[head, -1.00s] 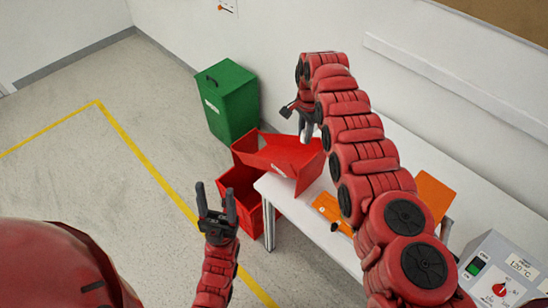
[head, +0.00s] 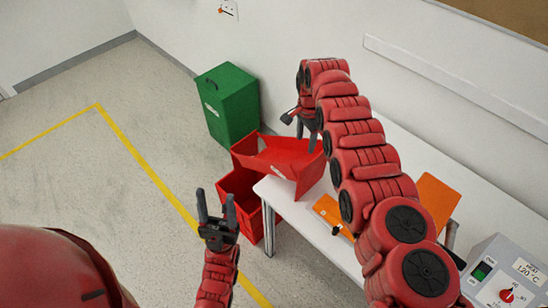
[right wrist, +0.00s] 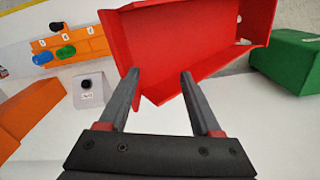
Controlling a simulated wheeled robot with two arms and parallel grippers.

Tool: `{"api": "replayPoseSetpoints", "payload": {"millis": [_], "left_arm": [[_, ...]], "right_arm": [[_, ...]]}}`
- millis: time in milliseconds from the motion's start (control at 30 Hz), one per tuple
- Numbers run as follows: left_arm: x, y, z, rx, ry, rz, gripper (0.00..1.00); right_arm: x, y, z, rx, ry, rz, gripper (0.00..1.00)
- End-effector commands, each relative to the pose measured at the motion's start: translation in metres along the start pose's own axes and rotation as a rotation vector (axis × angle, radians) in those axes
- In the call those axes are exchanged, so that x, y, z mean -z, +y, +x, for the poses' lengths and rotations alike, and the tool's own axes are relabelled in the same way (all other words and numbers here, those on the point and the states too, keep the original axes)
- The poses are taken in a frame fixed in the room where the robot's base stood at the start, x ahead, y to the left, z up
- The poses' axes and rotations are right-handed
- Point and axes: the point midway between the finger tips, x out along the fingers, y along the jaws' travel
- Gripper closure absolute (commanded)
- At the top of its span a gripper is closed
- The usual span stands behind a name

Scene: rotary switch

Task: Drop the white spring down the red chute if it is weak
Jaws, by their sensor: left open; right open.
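The red chute (head: 290,158) stands at the table's far-left end, over a red bin (head: 238,190) on the floor. My right gripper (head: 300,130) hangs above the chute with its fingers apart. In the right wrist view, my right gripper (right wrist: 160,77) is open with nothing between its fingers, and the red chute (right wrist: 190,42) lies just beyond the tips. I see no white spring in either current view; the chute's inside is partly hidden. My left gripper (head: 216,196) is open and empty, pointing up, left of the table.
A green bin (head: 228,100) stands by the wall behind the chute. An orange numbered rack (right wrist: 65,45) and a small box with a black knob (right wrist: 88,90) are on the table. A grey control box (head: 500,270) with a red rotary switch stands at the right.

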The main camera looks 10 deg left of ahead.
Motion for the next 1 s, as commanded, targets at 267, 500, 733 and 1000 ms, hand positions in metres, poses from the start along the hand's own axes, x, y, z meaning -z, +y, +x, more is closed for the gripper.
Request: {"api": "replayPoseSetpoints", "payload": {"millis": [267,500,733,1000], "left_arm": [[0.001,0.0,0.008,0.0,0.0,0.0,0.43],[-0.003,0.001,-0.016,0.0,0.0,0.0,0.43],[-0.005,0.002,-0.03,0.0,0.0,0.0,0.43],[0.004,-0.001,0.022,0.0,0.0,0.0,0.43]], "right_arm": [[0.002,0.0,-0.022,0.003,0.001,0.002,0.35],[0.001,-0.002,-0.07,0.007,0.004,0.0,0.35],[0.0,0.0,-0.109,-0.001,0.003,0.001,0.35],[0.0,0.0,-0.168,0.0,0.0,0.001,0.35]]}}
